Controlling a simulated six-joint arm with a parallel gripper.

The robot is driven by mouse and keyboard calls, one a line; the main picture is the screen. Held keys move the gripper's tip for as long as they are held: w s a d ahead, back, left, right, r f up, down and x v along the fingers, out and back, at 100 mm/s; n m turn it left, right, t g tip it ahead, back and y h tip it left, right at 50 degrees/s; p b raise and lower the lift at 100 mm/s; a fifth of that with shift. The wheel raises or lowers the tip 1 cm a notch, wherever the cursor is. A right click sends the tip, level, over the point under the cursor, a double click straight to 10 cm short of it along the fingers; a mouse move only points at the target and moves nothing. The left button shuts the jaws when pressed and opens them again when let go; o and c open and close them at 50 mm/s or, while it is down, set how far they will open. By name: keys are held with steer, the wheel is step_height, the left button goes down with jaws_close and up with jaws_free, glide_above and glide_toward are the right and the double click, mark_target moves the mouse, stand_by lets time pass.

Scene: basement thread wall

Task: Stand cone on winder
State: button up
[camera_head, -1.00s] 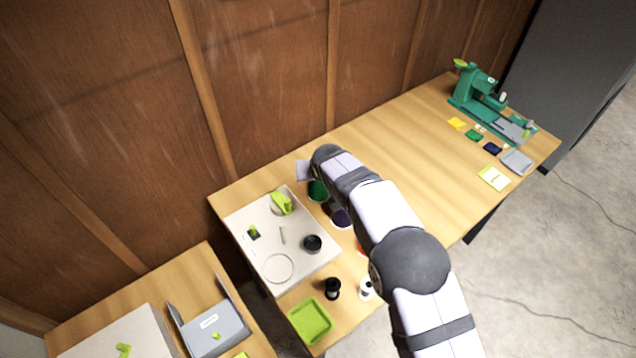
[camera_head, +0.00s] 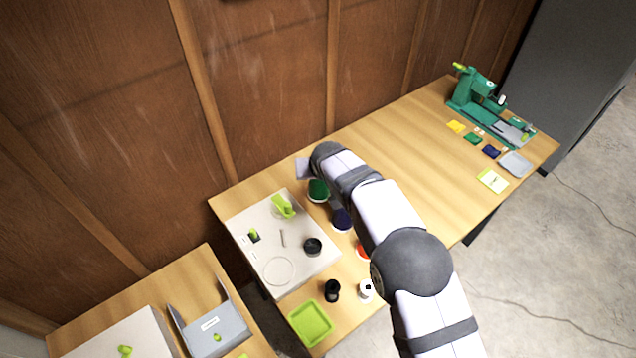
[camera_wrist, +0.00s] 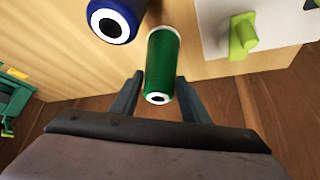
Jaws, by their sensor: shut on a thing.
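A green thread cone (camera_wrist: 163,65) lies between the two fingers of my gripper (camera_wrist: 158,82) in the wrist view, its end with a white ring and dark hole facing the camera. My gripper is shut on it. In the head view the green cone (camera_head: 318,189) shows beside my wrist, near the wall edge of the table; my fingers are hidden there. The winder appears to be the pale board (camera_head: 262,222) with a lime lever (camera_head: 283,205), left of the cone. Its lime part (camera_wrist: 242,36) shows at right in the wrist view.
A blue cone (camera_head: 342,220) and a partly hidden orange one (camera_head: 361,251) stand near the winder. Black (camera_head: 332,290) and white (camera_head: 366,289) spools and a lime tray (camera_head: 311,322) are at the front. A green sewing machine (camera_head: 478,95) stands far right.

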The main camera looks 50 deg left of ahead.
steer(key=shift+r+p, duration=0.7)
steer(key=shift+r, duration=0.9)
steer(key=shift+w+d+r, duration=0.1)
steer(key=shift+w+d, duration=0.1)
steer(key=shift+w, duration=0.1)
steer(key=w+d+r+p, duration=0.1)
steer(key=w+d+r, duration=0.1)
steer(key=w+d, duration=0.45)
steer(key=w+d+r, duration=0.3)
steer(key=d, duration=0.7)
steer(key=w+d+r+p, duration=0.15)
steer(key=w+d, duration=0.25)
steer(key=d, duration=0.5)
steer(key=s+a+f+n+g, duration=0.1)
steer(key=s+a+n+g, duration=0.2)
steer(key=s+n, duration=0.3)
steer(key=s+a+f+n+g+h+b, duration=0.1)
steer(key=s+a+n, duration=0.4)
steer(key=s, duration=1.2)
steer(key=s+a+f+n+g+h, duration=0.1)
steer(key=s+a+f+n+g, duration=0.2)
steer(key=s+n, duration=0.4)
steer(key=shift+s+a+g+b, duration=0.4)
steer(key=shift+s+a+g, duration=0.55)
steer(key=shift+s, duration=1.45)
